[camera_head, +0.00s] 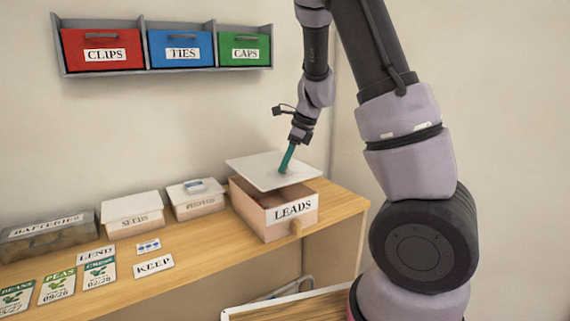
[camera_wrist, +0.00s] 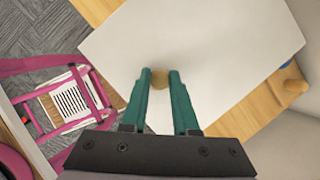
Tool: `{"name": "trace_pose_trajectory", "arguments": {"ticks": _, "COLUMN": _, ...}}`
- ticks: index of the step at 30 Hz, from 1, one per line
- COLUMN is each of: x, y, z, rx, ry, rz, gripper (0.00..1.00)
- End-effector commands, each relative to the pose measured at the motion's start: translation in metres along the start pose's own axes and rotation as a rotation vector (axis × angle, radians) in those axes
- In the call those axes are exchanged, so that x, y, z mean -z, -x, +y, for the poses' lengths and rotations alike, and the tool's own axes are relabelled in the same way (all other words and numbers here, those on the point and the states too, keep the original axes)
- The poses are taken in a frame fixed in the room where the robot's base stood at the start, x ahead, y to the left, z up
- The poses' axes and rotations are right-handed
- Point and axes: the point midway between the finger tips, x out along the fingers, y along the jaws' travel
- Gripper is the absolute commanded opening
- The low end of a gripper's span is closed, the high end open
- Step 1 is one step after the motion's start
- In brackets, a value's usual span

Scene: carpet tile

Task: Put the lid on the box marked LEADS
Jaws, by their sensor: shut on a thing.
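The box marked LEADS (camera_head: 278,217) is a pinkish box with a white label, standing near the right end of the wooden shelf. A white lid (camera_head: 262,168) is above it, tilted and offset toward the back left, with the box's inside showing in a gap at the front. My gripper (camera_head: 285,168) has teal fingers and is shut on the lid's knob. In the wrist view the lid (camera_wrist: 215,60) fills the middle, and the fingers (camera_wrist: 160,82) close on a round tan knob (camera_wrist: 159,76). Whether the lid touches the rim at the back is hidden.
A SEEDS box (camera_head: 132,214), another lidded box (camera_head: 196,199) and a BATTERIES bin (camera_head: 48,236) stand left on the shelf. Seed packets and a KEEP card (camera_head: 153,266) lie in front. CLIPS, TIES and CAPS drawers (camera_head: 182,50) hang above. A pink-framed object (camera_wrist: 65,105) stands below.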

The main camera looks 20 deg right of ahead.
Motion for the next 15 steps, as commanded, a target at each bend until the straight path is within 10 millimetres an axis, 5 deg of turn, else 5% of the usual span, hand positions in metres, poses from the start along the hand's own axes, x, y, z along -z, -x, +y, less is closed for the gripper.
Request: {"name": "trace_pose_trajectory", "arguments": {"ticks": 15, "x": 0.011, "y": -0.024, "z": 0.000, "rx": 0.001, "ry": 0.000, "rz": -0.005, "gripper": 0.00}}
